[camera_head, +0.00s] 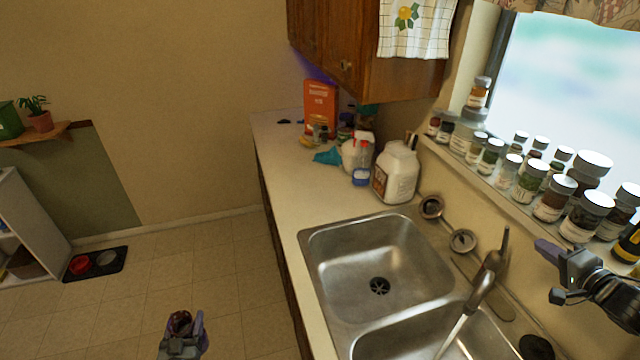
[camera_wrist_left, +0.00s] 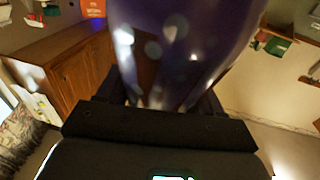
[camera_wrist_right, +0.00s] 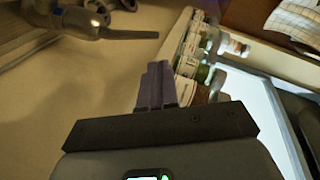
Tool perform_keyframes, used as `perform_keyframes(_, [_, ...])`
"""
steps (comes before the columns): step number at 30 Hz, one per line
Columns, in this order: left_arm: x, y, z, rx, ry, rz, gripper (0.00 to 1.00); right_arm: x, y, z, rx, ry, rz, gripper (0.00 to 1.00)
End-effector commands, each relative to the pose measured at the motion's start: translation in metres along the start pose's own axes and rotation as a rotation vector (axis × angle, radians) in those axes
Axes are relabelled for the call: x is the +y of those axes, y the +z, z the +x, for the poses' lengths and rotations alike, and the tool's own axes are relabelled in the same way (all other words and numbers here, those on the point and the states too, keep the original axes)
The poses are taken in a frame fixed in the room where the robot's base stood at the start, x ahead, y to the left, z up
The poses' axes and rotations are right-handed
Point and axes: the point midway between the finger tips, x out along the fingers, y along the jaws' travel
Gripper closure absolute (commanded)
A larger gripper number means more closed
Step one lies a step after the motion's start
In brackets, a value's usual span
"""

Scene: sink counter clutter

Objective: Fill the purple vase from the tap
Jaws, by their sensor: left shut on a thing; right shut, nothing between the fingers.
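The purple vase (camera_wrist_left: 185,35) is large and glossy in the left wrist view, shut between the fingers of my left gripper (camera_head: 182,345). In the head view the vase's dark top (camera_head: 180,321) shows at the bottom edge, over the floor and left of the counter, well away from the sink.
The steel double sink (camera_head: 325,290) is set in the counter (camera_head: 283,175). A white jar (camera_head: 397,175) and several bottles stand on the far counter. Spice jars (camera_head: 553,199) crowd the window sill beside my right gripper. Open floor (camera_head: 235,270) lies left of the counter.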

Motion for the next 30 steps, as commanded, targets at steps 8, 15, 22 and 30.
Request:
perform_keyframes(8, [0.0,-0.009,0.001,0.003,0.0,-0.001,1.0,-0.002,-0.001,0.041,0.0,-0.002,0.004,1.0])
perform_keyframes(15, [0.0,-0.011,0.001,0.003,0.0,-0.001,1.0,-0.001,-0.001,0.065,0.001,0.0,0.003,1.0])
perform_keyframes(22, [0.0,-0.012,0.001,0.003,0.0,-0.001,1.0,-0.001,0.0,0.074,0.001,-0.001,0.001,1.0])
perform_keyframes(30, [0.0,-0.012,0.001,0.003,0.0,-0.001,1.0,0.0,0.0,0.074,0.0,0.0,0.0,1.0])
